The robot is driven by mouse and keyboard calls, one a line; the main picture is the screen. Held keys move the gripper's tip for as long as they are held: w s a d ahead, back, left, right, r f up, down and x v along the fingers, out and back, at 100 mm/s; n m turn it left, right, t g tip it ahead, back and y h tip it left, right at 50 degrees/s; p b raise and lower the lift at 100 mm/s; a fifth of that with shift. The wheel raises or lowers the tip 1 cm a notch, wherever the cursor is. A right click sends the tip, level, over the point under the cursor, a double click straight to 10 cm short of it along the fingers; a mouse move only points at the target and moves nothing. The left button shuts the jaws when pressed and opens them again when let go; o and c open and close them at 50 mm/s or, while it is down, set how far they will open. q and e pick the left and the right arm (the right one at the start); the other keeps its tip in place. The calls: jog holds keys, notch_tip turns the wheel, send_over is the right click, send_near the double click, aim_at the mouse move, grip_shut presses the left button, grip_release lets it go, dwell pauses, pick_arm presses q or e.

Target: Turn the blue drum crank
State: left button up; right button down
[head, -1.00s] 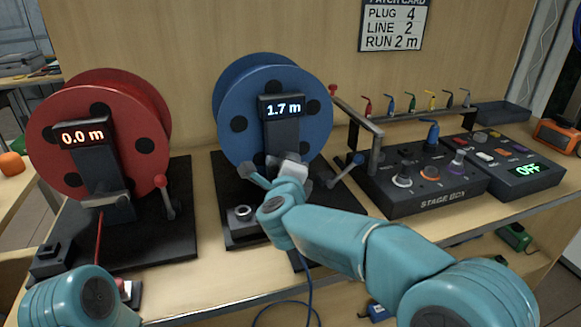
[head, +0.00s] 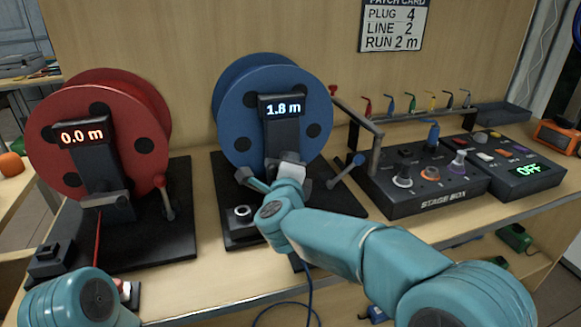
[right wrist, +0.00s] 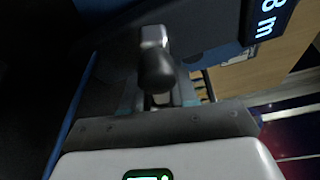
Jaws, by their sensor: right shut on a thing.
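The blue drum (head: 240,125) stands on a dark base, and its display (head: 283,109) reads 1.8 m. My right gripper (head: 282,173) is at the lower front of the drum, below the display. It is shut on the crank's dark grip (right wrist: 156,72), which shows between the fingers in the right wrist view. The gripper hides most of the crank in the head view.
A red drum (head: 75,150) reading 0.0 m stands to the left. The stage box (head: 420,195) and a switch unit reading OFF (head: 500,170) are to the right. A blue cable (head: 308,275) hangs over the bench front. A patch card (head: 395,25) reads RUN 2 m.

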jog(key=shift+n+t+b, duration=0.4)
jog(key=shift+n+b, duration=0.05)
jog(key=shift+n, duration=0.45)
dwell(2.5)
jog(key=c, duration=1)
grip_release()
jog(key=shift+c, duration=0.2)
jog(key=s+a, duration=0.1)
jog(key=s, duration=1.5)
jog(key=shift+s+r, duration=0.15)
jog(key=shift+r, duration=0.1)
jog(key=shift+a, duration=0.1)
